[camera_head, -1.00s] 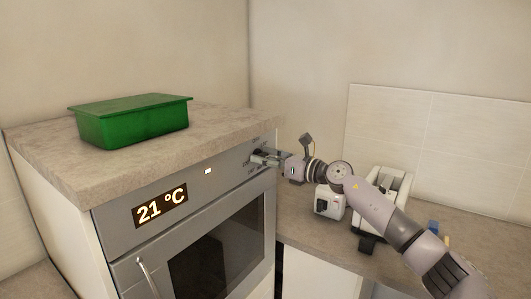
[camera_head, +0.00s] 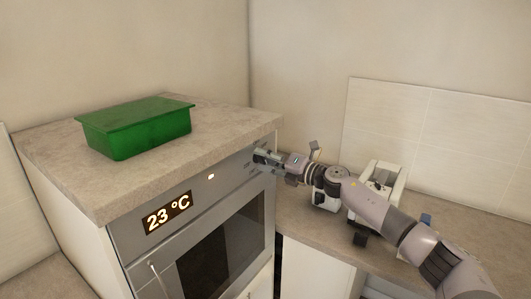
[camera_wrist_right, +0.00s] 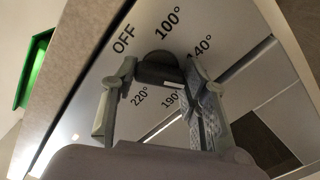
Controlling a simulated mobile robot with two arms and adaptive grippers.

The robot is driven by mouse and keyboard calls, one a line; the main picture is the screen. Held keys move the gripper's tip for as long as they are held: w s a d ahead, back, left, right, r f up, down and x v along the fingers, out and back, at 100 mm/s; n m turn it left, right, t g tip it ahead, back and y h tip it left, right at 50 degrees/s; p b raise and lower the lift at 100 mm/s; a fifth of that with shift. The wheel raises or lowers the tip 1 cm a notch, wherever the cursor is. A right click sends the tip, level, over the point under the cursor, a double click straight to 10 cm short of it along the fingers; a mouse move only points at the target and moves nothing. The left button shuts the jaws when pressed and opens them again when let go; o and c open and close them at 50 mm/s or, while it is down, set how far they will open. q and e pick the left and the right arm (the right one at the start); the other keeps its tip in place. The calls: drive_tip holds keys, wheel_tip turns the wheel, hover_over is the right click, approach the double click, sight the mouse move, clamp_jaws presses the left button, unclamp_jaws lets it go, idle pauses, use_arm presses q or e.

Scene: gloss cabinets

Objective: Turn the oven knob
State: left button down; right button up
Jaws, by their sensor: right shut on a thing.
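The oven (camera_head: 225,205) stands at the left with its door shut. Its display (camera_head: 167,212) reads 23 °C, and a small light (camera_head: 211,176) glows on the panel. The dark round oven knob (camera_wrist_right: 158,68) shows in the right wrist view, ringed by the marks OFF, 100°, 140°, 190° and 220°. My right gripper (camera_head: 262,157) is at the panel's right end; in the right wrist view its fingers (camera_wrist_right: 162,75) are on either side of the knob, shut on it. In the head view the fingers hide the knob. My left gripper is not in view.
A green lidded box (camera_head: 138,128) sits on the countertop (camera_head: 215,125) above the oven. A white appliance (camera_head: 384,180) stands on the lower counter (camera_head: 470,225) at the right, near my right arm. The lower counter's right part looks mostly clear.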

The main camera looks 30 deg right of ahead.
drive_tip(key=m+p, duration=0.4)
drive_tip(key=m, duration=0.4)
drive_tip(key=shift+p, duration=0.3)
drive_tip(key=m, duration=0.6)
drive_tip(key=shift+m, duration=0.3)
drive_tip(key=m, duration=0.6)
drive_tip(key=shift+f+m, duration=0.1)
drive_tip(key=shift+m, duration=0.2)
drive_tip(key=o, duration=1.1)
drive_tip(key=shift+o, duration=0.2)
